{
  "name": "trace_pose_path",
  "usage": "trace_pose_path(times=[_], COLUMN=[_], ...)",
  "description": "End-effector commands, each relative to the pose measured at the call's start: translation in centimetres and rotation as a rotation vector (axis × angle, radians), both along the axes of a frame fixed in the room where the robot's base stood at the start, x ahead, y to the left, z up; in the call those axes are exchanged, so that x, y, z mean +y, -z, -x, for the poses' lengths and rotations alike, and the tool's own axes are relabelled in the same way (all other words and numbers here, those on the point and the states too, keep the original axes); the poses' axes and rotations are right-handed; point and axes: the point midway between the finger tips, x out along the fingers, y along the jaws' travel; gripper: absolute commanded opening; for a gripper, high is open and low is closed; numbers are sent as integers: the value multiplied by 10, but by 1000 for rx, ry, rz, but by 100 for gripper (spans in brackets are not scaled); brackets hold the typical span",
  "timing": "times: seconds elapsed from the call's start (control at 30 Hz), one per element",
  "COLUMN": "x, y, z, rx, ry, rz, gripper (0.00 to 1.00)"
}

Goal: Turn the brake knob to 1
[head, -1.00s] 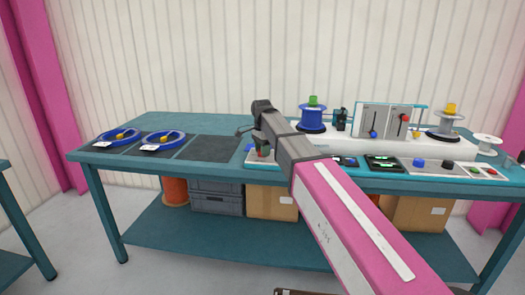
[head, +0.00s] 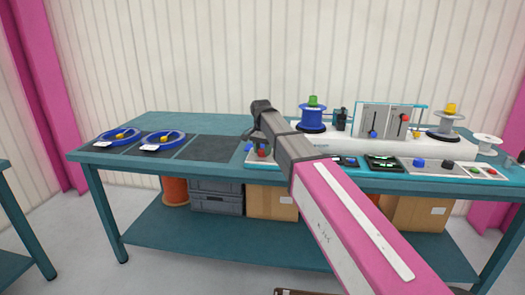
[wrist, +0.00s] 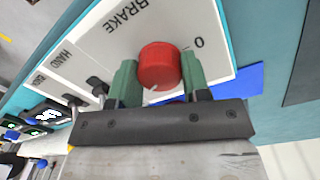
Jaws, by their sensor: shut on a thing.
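The red brake knob (wrist: 158,66) stands on a white panel (wrist: 185,18) lettered BRAKE, which shows upside down in the wrist view. A pale pointer line shows on the knob's lower side, turned away from the printed 0 at its upper right. The 1 mark is not visible. My gripper (wrist: 159,76) has its green fingers on either side of the knob and is shut on it. In the head view the red knob (head: 262,152) shows small beside my arm, which hides most of the panel there.
Left of the panel, dark mats and two blue reels (head: 163,138) lie on the teal bench (head: 215,122). To the right stand a blue spool (head: 311,118), a lever panel (head: 385,120) and several buttons. A blue patch (wrist: 235,80) lies beside the panel.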

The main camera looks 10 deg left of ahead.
Motion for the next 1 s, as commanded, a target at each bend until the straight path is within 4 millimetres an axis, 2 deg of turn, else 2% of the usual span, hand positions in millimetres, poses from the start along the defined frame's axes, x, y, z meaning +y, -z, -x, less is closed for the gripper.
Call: trace_pose_path(times=[1.0], x=[-1], y=[0], z=[1], rx=[-1], ry=[-964], rz=[0], gripper=[19])
